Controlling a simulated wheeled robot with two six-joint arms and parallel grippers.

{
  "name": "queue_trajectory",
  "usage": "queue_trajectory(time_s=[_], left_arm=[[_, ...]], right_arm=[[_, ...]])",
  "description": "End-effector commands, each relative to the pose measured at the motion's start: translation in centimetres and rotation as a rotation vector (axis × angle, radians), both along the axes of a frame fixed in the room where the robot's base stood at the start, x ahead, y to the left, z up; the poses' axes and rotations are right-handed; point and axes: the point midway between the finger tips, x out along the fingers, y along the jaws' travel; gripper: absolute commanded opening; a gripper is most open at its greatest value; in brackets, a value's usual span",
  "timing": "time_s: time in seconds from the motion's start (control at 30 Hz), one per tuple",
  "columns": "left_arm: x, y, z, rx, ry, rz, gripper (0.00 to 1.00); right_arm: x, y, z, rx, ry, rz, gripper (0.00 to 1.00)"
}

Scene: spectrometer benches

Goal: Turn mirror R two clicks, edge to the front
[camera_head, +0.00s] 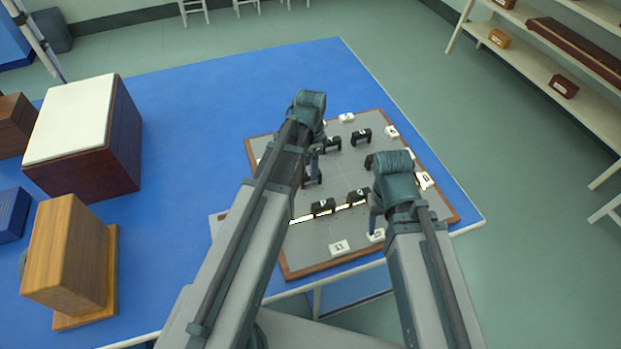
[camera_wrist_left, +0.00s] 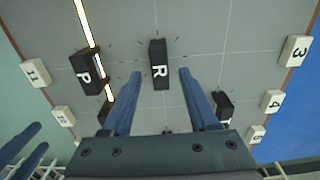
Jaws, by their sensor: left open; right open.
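Mirror R (camera_wrist_left: 158,65) is a small black block with a white letter R, standing on the grey board in the left wrist view. Short tick marks ring it on the board. My left gripper (camera_wrist_left: 162,74) is open, with one finger on each side of the block and a visible gap on both sides. In the head view my left gripper (camera_head: 314,150) is largely hidden behind its own wrist, over the board. I cannot tell there which black block is R. My right gripper (camera_head: 375,210) is open over the board's right part, mostly hidden by its wrist.
Block P (camera_wrist_left: 88,68) stands left of R, with a bright yellow beam meeting it. Another black block (camera_wrist_left: 222,103) stands near my left gripper's right finger. White number tags, such as 3 (camera_wrist_left: 296,50), line the board edge. A wooden box (camera_head: 70,255) stands on the blue table.

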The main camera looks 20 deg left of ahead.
Motion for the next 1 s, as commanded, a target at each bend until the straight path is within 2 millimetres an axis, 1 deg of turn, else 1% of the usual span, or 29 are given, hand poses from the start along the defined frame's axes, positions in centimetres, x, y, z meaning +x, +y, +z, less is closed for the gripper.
queue_trajectory(time_s=[0.03, 0.13, 0.27, 0.5, 0.57, 0.6, 0.67, 0.7, 0.83, 0.87, 1.0], left_arm=[[0.0, 0.0, -1.3, 0.000, 0.000, 0.000, 0.60], [0.0, 0.0, -2.1, 0.000, 0.000, 0.000, 0.60], [0.0, 0.0, -2.4, 0.000, 0.000, 0.000, 0.60], [0.0, 0.0, -2.3, 0.000, 0.000, 0.000, 0.60], [0.0, 0.0, -2.3, 0.000, 0.000, 0.000, 0.51], [0.0, 0.0, -2.3, 0.000, 0.000, 0.000, 0.44], [0.0, 0.0, -2.3, 0.000, 0.000, 0.000, 0.33], [0.0, 0.0, -2.3, 0.000, 0.000, 0.000, 0.26], [0.0, 0.0, -2.3, 0.000, 0.000, 0.000, 0.02], [0.0, 0.0, -2.3, 0.000, 0.000, 0.000, 0.00], [0.0, 0.0, -2.3, 0.000, 0.000, 0.000, 0.00]], right_arm=[[0.0, 0.0, -1.3, 0.000, 0.000, 0.000, 0.55], [0.0, 0.0, -2.1, 0.000, 0.000, 0.000, 0.55], [0.0, 0.0, -2.4, 0.000, 0.000, 0.000, 0.55], [0.0, 0.0, -2.3, 0.000, 0.000, 0.000, 0.55], [0.0, 0.0, -2.3, 0.000, 0.000, 0.000, 0.55], [0.0, 0.0, -2.3, 0.000, 0.000, 0.000, 0.55], [0.0, 0.0, -2.3, 0.000, 0.000, 0.000, 0.55], [0.0, 0.0, -2.3, 0.000, 0.000, 0.000, 0.55], [0.0, 0.0, -2.3, 0.000, 0.000, 0.000, 0.55], [0.0, 0.0, -2.3, 0.000, 0.000, 0.000, 0.55], [0.0, 0.0, -2.3, 0.000, 0.000, 0.000, 0.55]])
